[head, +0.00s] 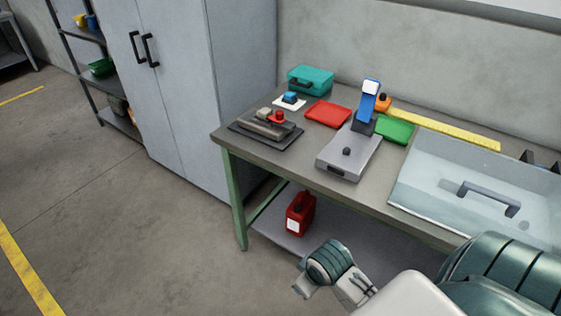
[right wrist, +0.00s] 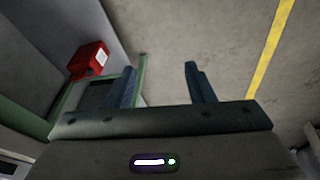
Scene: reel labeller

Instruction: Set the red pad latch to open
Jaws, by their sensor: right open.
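A dark flat base (head: 264,131) at the left end of the bench carries a grey-brown block with a small red part (head: 278,117) on its right. A flat red pad (head: 327,113) lies behind it to the right. I cannot tell for certain which of these red parts is the latch, nor its setting. My right gripper (right wrist: 161,75) is open and empty in the right wrist view, with its two blue-grey fingers well apart. It is away from the red parts on the bench top. My left gripper is not in view.
A grey device with a blue lever (head: 368,102), a green pad (head: 394,130), a teal case (head: 311,79) and a clear-lidded box (head: 440,178) share the bench. A red canister (head: 300,214) stands on the lower shelf, also in the right wrist view (right wrist: 88,58). Floor is free at left.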

